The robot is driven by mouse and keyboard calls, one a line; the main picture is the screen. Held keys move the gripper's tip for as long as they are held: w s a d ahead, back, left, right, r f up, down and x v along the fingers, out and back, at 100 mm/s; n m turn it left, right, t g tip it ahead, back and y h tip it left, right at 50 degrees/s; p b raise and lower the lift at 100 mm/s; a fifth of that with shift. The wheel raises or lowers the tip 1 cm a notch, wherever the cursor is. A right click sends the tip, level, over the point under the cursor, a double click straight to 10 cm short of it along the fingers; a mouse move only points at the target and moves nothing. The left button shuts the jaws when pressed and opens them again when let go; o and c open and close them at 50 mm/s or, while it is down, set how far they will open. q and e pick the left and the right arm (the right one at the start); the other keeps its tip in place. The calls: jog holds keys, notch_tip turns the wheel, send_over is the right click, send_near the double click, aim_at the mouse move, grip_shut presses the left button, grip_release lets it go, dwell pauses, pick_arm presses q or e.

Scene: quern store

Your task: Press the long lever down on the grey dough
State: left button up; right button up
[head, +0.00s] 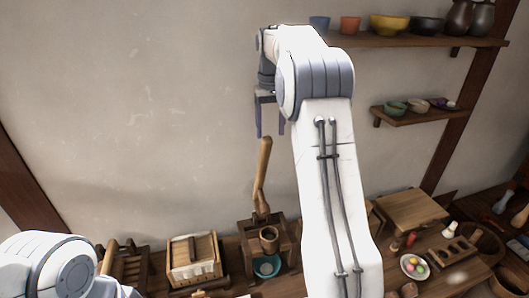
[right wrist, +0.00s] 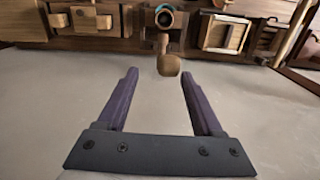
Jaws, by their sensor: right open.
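The long wooden lever (head: 262,175) stands steeply up from a small wooden press (head: 285,243) against the wall, with a wooden cup at its front. In the right wrist view the lever's rounded end (right wrist: 168,65) lies near the gap between the fingertips, apart from both fingers. My right gripper (head: 269,132) is open and empty, its dark purple fingers pointing down just above the lever's top. It also shows in the right wrist view (right wrist: 160,74). I cannot make out the grey dough. A teal bowl (head: 267,267) sits under the press. My left gripper is out of view.
A wooden box (head: 194,258) stands left of the press. A wooden stool (head: 411,209) and a plate of coloured balls (head: 414,266) are at the right. Shelves with bowls (head: 389,24) hang upper right. The wall around the lever is bare.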

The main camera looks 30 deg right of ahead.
aim_at(266, 157)
jog(key=f, duration=0.2)
jog(key=f+p, duration=0.1)
jog(key=f, duration=0.2)
jog(key=a+f+p, duration=0.1)
jog(key=f, duration=0.2)
jog(key=shift+w+a+f, duration=0.1)
jog(key=shift+w, duration=0.1)
jog(key=shift+f, duration=0.6)
grip_shut()
dwell(0.6)
